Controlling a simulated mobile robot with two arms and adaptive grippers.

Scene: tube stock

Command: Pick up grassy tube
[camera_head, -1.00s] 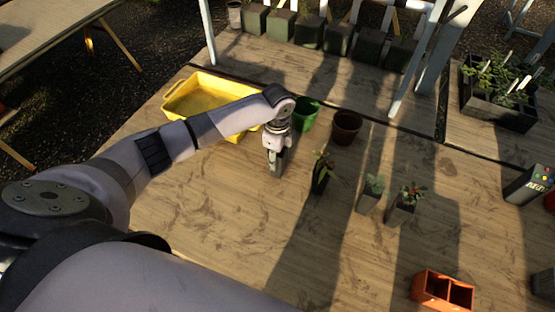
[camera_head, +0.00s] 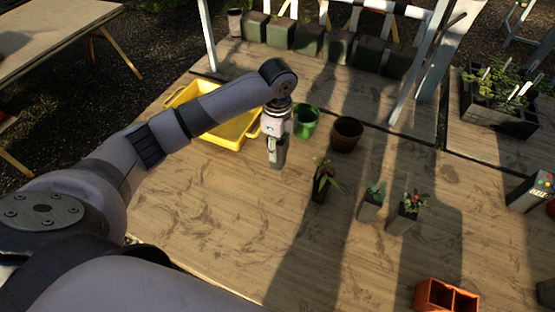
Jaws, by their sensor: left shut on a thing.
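My left gripper (camera_head: 274,132) is at the middle of the head view, pointing down. It is shut on a slim grey tube (camera_head: 277,158), whose lower part shows below the fingers. The gripper hides the tube's top, so I cannot see what grows in it. Three other dark tubes with plants stand to the right: a tall leafy one (camera_head: 322,180), a pale-leaved one (camera_head: 371,203) and one with reddish tips (camera_head: 407,213). My right gripper is not in view.
A yellow tray (camera_head: 228,138) lies behind my left forearm. A green pot (camera_head: 306,121) and a brown pot (camera_head: 346,134) stand just behind the gripper. An orange divided box (camera_head: 446,297) is at the lower right. The front deck (camera_head: 220,210) is bare.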

